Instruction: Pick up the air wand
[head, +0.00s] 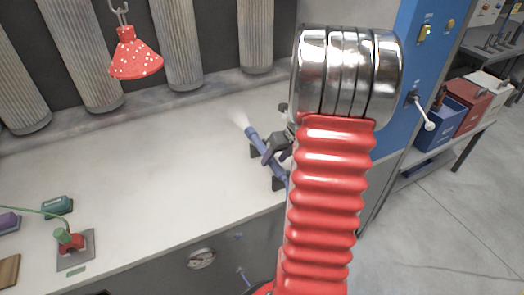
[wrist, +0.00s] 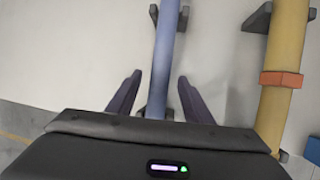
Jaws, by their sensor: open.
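The air wand (head: 252,135) is a slim blue tube lying in dark cradles near the front edge of the pale bench. A whitish puff shows at its far tip in the head view. In the wrist view the wand (wrist: 163,65) runs lengthwise between the two dark fingers of my gripper (wrist: 160,78), with a visible gap on each side. My gripper also shows in the head view (head: 272,150), at the wand and partly hidden behind my red arm. The gripper is open and holds nothing.
A yellow tube with an orange band (wrist: 283,75) lies right of the wand in the wrist view. A red speckled hood (head: 135,55) hangs at the back left. A red-and-green item (head: 69,240) stands at the front left. The bench middle is clear. A blue panel (head: 422,60) rises at right.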

